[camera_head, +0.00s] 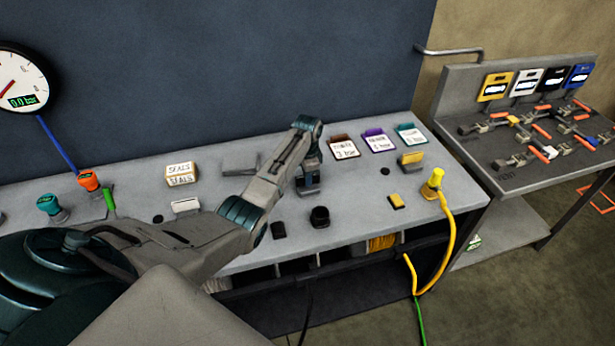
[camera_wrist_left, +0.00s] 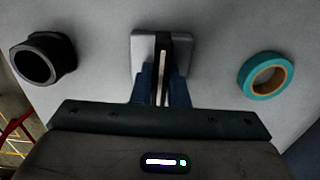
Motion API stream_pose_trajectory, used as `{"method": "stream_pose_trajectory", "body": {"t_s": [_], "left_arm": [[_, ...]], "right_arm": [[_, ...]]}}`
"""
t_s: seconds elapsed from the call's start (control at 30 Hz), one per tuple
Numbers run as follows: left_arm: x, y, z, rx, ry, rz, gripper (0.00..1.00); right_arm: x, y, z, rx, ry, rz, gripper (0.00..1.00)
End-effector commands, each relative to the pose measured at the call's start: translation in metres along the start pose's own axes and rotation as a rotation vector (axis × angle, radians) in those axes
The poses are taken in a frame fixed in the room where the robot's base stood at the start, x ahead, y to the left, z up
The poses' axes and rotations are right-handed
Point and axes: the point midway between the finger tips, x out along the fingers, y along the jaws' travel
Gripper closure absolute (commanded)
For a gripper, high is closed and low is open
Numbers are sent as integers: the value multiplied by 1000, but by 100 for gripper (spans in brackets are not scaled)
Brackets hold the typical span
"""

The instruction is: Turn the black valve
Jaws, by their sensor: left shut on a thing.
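The black valve (camera_wrist_left: 162,50) is in the left wrist view: a narrow dark handle with a pale edge, standing over a light grey square base. My left gripper (camera_wrist_left: 160,92) is shut on this handle, with one blue-grey finger on each side. In the head view my left arm comes in from the left, and its gripper (camera_head: 308,187) points down onto the grey bench. There the gripper and wrist hide most or all of the valve. How far the handle is turned cannot be told. My right gripper is not in view.
A black round fitting (camera_head: 320,216) stands close to the gripper; a teal tape roll (camera_wrist_left: 268,75) lies on the other side. A yellow valve (camera_head: 412,157) and yellow hose fitting (camera_head: 434,184) are to the right. A gauge (camera_head: 20,82) reads 0.0 bar. A side table (camera_head: 520,180) holds clamps.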

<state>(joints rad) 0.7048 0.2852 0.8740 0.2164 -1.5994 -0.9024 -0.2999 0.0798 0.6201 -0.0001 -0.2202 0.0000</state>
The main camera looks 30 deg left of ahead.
Motion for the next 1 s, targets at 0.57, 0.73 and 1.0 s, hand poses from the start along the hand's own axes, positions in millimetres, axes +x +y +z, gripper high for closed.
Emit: {"method": "stream_pose_trajectory", "body": {"t_s": [0.57,0.73,1.0], "left_arm": [[-1,-1,0,1,1,-3,65],[-2,-1,0,1,1,-2,65],[-36,-2,-1,2,4,-7,65]], "right_arm": [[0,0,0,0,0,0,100],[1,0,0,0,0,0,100],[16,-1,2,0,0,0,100]]}}
